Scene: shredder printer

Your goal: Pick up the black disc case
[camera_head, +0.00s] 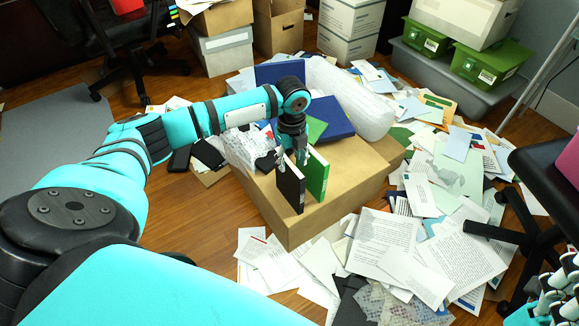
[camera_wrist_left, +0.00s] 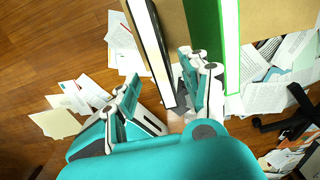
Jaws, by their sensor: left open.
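The black disc case (camera_head: 290,188) stands upright near the front edge of a cardboard box. It also shows in the left wrist view (camera_wrist_left: 151,45). My left gripper (camera_head: 292,160) is at its top, pointing down and open. In the left wrist view my left gripper (camera_wrist_left: 160,80) has one finger on each side of the black case, and a gap shows on the left side. The right-hand finger is between the black case and a green case (camera_head: 317,176). Part of my right gripper (camera_head: 556,292) shows at the lower right corner, cut off by the frame.
The cardboard box (camera_head: 248,195) also bears blue folders (camera_head: 331,116) and a bubble-wrapped bundle (camera_head: 348,97) behind the cases. Loose papers (camera_head: 400,240) cover the floor in front and to the right. A chair base (camera_head: 525,215) stands at the right. Bare wooden floor lies left of the box.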

